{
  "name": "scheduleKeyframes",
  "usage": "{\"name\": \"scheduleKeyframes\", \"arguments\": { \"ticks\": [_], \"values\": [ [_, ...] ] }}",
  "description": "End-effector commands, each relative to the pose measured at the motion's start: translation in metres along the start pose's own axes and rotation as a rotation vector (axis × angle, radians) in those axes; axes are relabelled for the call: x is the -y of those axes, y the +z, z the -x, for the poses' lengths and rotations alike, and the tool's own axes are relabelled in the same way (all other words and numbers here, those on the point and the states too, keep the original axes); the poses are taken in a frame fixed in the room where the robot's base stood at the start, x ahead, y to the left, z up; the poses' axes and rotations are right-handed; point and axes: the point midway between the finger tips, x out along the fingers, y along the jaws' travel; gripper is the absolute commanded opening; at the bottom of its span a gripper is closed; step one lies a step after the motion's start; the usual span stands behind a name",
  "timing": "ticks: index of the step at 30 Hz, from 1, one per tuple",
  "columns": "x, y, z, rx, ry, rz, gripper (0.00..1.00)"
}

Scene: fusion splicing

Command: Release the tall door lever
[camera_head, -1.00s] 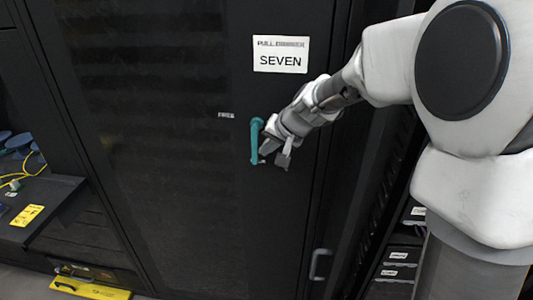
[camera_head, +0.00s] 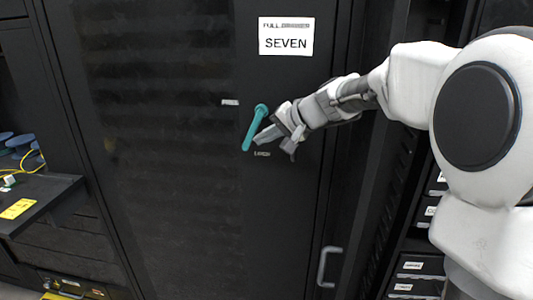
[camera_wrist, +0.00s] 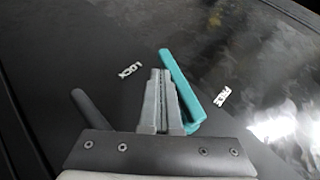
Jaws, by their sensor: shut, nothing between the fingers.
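The tall door lever is a teal handle (camera_head: 255,128) on the black cabinet door. It tilts in the head view, its round top end at the upper right and its free end at the lower left.
A white sign reading "SEVEN" (camera_head: 286,37) is on the door above the lever. A grey pull handle (camera_head: 327,266) is low on the right. A dark shelf (camera_head: 50,195) with yellow cables stands at the left. The door face left of the lever is clear.

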Motion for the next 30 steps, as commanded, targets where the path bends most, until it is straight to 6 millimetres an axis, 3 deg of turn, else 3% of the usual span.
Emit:
{"name": "scheduleKeyframes", "arguments": {
  "ticks": [7, 20, 30],
  "values": [
    [0.001, 0.006, -0.012, 0.000, -0.001, 0.004, 0.00],
    [0.016, 0.011, -0.022, -0.007, -0.239, -0.128, 0.00],
    [0.032, 0.011, -0.022, -0.005, -0.232, -0.119, 0.00]
  ]
}}
